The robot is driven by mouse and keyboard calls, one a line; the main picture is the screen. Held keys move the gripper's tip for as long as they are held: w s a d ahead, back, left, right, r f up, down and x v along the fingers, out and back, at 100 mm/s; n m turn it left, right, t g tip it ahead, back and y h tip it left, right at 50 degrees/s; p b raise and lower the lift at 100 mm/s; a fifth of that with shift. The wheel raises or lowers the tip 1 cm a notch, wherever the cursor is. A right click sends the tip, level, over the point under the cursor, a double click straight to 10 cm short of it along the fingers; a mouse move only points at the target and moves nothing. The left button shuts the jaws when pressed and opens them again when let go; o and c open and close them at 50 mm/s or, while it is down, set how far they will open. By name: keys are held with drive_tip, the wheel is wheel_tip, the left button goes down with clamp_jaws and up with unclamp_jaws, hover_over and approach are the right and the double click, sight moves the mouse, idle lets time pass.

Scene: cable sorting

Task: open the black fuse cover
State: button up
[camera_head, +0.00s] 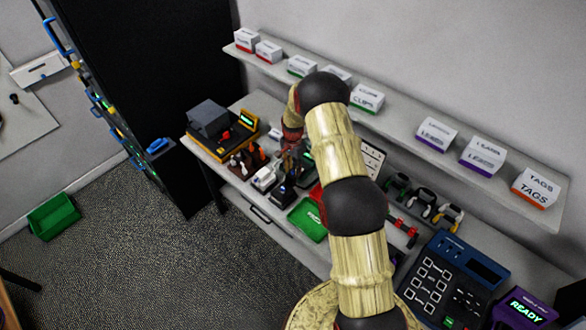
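A dark grey-black box-shaped cover (209,118) sits on a yellow-and-black device (220,143) at the left end of the bench; it looks like the fuse cover, and it appears closed. The device has a red knob and a small lit green display on its right side. My arm reaches up from the bottom of the view and bends down over the bench. My gripper (289,162) is low over the bench, to the right of the device and apart from it. It is small and dark among the clutter, so its fingers cannot be made out.
Several small tools and connectors (264,178) crowd the bench beside my gripper. A green tray (307,219) lies nearer the front edge. A shelf (400,119) with labelled boxes runs above the bench.

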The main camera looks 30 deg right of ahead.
drive_tip(key=c, duration=0.8)
clamp_jaws()
